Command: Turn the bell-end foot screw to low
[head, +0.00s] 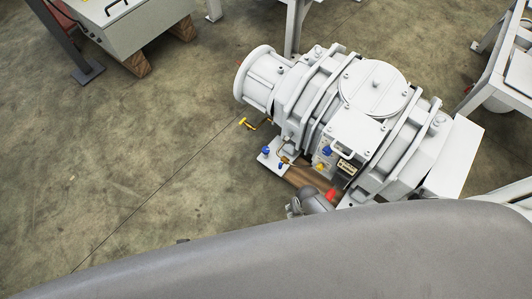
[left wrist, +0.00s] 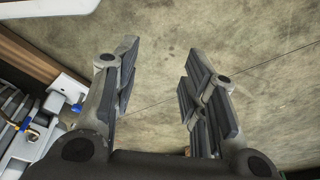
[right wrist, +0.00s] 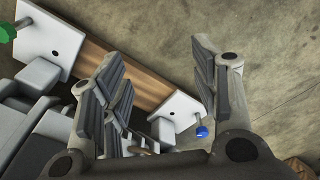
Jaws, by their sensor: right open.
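In the head view the white vacuum pump (head: 355,110) has a round flared end (head: 255,72) at its left. A white foot plate (head: 270,157) with blue-headed screws (head: 266,150) sits at its near side, and a yellow-headed screw (head: 247,124) shows below the flared end. I cannot tell which is the bell-end foot screw. My left gripper (left wrist: 158,55) is open and empty over floor, with a blue screw (left wrist: 77,107) left of it. My right gripper (right wrist: 157,55) is open and empty; a blue screw (right wrist: 202,131) on a white plate (right wrist: 178,112) shows near its right finger.
A wooden beam (right wrist: 138,75) runs between the white plates. Another plate with a green-headed screw (right wrist: 5,32) is at the upper left of the right wrist view. A grey cabinet (head: 130,30) stands at the upper left of the head view. Floor left of the pump is clear.

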